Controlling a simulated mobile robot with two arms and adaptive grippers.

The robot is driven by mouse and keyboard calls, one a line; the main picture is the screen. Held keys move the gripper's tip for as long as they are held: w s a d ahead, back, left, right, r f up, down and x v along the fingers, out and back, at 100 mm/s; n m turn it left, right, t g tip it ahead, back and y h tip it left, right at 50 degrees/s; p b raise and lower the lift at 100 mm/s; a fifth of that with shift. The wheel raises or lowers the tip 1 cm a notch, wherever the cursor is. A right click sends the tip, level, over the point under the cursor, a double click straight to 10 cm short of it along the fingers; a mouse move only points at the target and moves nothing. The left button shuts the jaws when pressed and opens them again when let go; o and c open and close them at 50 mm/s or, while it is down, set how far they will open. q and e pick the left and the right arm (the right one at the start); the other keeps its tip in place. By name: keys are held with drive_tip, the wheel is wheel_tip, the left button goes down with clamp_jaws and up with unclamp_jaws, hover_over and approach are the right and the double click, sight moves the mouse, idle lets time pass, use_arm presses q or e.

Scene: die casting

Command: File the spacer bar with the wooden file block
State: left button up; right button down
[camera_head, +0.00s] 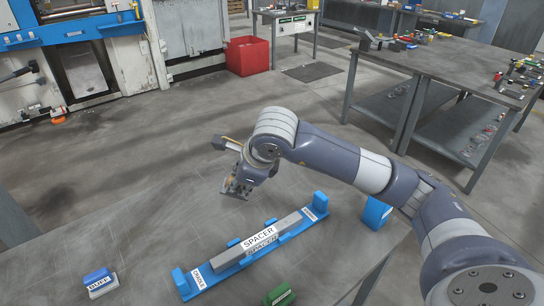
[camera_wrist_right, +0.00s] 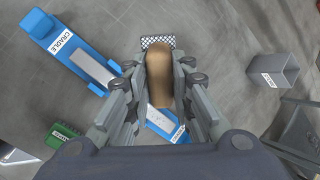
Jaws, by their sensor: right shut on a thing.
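The grey spacer bar (camera_head: 258,243), labelled SPACER, lies lengthwise in the blue cradle (camera_head: 189,283) on the table. My right gripper (camera_head: 236,188) is above and behind the bar in the head view, apart from it. In the wrist view my right gripper (camera_wrist_right: 159,80) is shut on the wooden file block (camera_wrist_right: 159,75), a brown handle with a cross-hatched face (camera_wrist_right: 158,42) at its far end. The block hides the middle of the spacer bar (camera_wrist_right: 92,67) and part of the cradle (camera_wrist_right: 45,32) there. My left gripper is not in view.
A blue-and-white BUFF block (camera_head: 100,284) stands at the table's left. A green block (camera_head: 279,294) sits at the front edge, and a blue box (camera_head: 376,212) is right of the cradle. A red bin (camera_head: 247,56) and workbenches (camera_head: 450,60) stand farther back.

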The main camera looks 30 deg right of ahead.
drive_tip(key=s+d+f+n+g+p, duration=0.2)
drive_tip(key=d+f+g+p, duration=0.4)
drive_tip(key=d+f+p, duration=0.1)
drive_tip(key=shift+s+d+n+h+p, duration=0.15)
drive_tip(key=shift+d+n+h+p, duration=0.3)
drive_tip(key=shift+p, duration=0.45)
